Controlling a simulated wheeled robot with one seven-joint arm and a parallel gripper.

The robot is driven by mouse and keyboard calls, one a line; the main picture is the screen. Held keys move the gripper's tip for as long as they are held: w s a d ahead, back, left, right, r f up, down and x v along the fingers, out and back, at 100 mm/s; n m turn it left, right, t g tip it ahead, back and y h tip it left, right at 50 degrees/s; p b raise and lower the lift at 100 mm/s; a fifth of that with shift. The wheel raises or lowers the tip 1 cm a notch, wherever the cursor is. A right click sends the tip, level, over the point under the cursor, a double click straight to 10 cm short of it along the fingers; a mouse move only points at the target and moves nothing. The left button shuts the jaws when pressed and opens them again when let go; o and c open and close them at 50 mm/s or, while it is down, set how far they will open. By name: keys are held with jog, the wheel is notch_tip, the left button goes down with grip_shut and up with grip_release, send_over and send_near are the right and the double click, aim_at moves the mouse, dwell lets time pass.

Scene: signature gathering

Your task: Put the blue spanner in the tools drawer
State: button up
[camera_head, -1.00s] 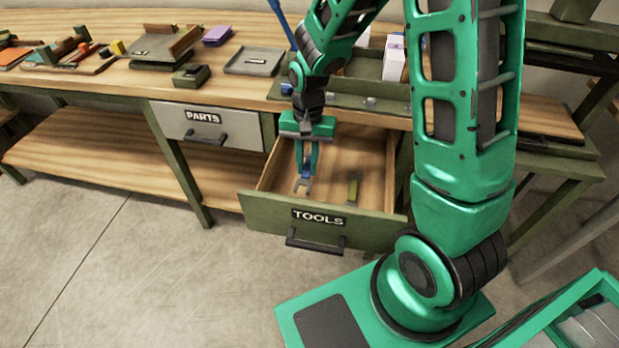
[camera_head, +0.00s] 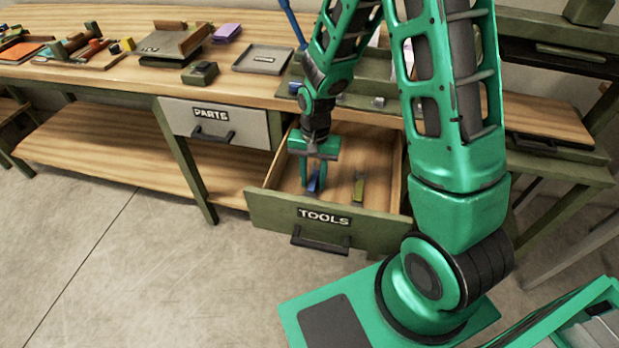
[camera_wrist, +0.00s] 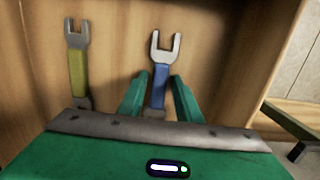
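The tools drawer (camera_head: 272,212), labelled TOOLS, is pulled open under the workbench. The blue spanner (camera_wrist: 159,84) lies on the drawer floor, its grey forked jaw pointing up in the wrist view; its blue handle also shows in the head view (camera_head: 313,184). My gripper (camera_head: 314,184) reaches down into the drawer. Its fingers, in the wrist view (camera_wrist: 160,77), stand on either side of the blue handle with small gaps, so it is open around the spanner. The spanner's lower end is partly hidden by my gripper.
A yellow-green spanner (camera_wrist: 77,75) lies in the drawer beside the blue one. The parts drawer (camera_head: 240,124) to the left is shut. The workbench top (camera_head: 140,72) holds trays and several small items. The drawer walls are close around my gripper.

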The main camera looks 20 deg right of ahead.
aim_at(314, 180)
jog(key=shift+r, duration=0.1)
notch_tip(314, 180, up, 12)
jog(key=s+d+r, duration=0.9)
jog(key=s+d, duration=0.2)
jog(key=d, duration=0.2)
jog(key=s+d+r, duration=0.2)
jog(key=s+d, duration=0.1)
jog(key=s, duration=0.9)
jog(key=shift+s+d+r+n+t, duration=0.2)
jog(key=shift+d+n+t, duration=0.1)
jog(key=shift+d+n, duration=0.1)
jog(key=shift+w+f, duration=0.3)
jog(key=shift+w, duration=0.3)
